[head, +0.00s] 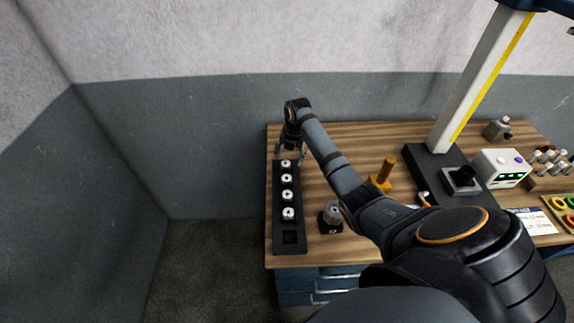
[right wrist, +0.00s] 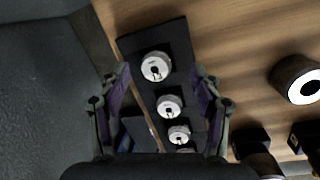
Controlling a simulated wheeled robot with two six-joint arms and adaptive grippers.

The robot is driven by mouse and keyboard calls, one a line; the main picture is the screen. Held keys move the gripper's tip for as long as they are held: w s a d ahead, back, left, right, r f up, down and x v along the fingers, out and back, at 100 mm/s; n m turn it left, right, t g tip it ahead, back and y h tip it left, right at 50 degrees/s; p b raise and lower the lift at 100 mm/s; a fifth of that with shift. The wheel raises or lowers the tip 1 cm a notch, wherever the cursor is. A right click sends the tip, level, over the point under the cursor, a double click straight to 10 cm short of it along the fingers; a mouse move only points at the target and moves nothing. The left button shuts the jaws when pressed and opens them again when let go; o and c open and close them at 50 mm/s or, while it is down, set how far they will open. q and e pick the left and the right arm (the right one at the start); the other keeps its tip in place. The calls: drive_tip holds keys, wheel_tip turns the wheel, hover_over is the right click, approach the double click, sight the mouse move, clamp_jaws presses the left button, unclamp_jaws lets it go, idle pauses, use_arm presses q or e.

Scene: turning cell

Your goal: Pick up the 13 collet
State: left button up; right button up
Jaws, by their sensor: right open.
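Several pale round collets, one of them (head: 287,178) near the middle, sit in a row in a black rack (head: 292,249) along the left side of the wooden bench. The rack's nearest pocket is empty. No size number is readable, so I cannot tell which is the 13 collet. My right gripper (head: 290,157) points down over the rack's far end, close to the farthest collet (head: 286,163). In the right wrist view my right gripper (right wrist: 160,82) is open and empty, its fingers on either side of the rack, with a collet (right wrist: 155,66) between the tips. My left gripper is out of view.
A dark holder with a grey round top (head: 333,213) stands right of the rack, and an orange-brown post (head: 386,170) beyond it. A white box with a green display (head: 501,168) stands farther right. My right arm crosses above the bench (head: 345,250).

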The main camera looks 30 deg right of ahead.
sight(287, 163)
drive_tip(key=f, duration=0.1)
drive_tip(key=a+f, duration=0.1)
drive_tip(key=shift+w+a+f, duration=0.15)
drive_tip(key=shift+f, duration=0.15)
drive_tip(key=shift+w+f, duration=0.1)
drive_tip(key=shift+f, duration=0.1)
drive_tip(key=shift+d, duration=0.25)
drive_tip(key=c, duration=0.4)
drive_tip(key=shift+a, duration=0.1)
drive_tip(key=c, duration=0.5)
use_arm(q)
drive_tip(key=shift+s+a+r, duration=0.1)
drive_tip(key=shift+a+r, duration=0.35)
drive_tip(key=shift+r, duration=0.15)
use_arm(e)
drive_tip(key=c, duration=0.5)
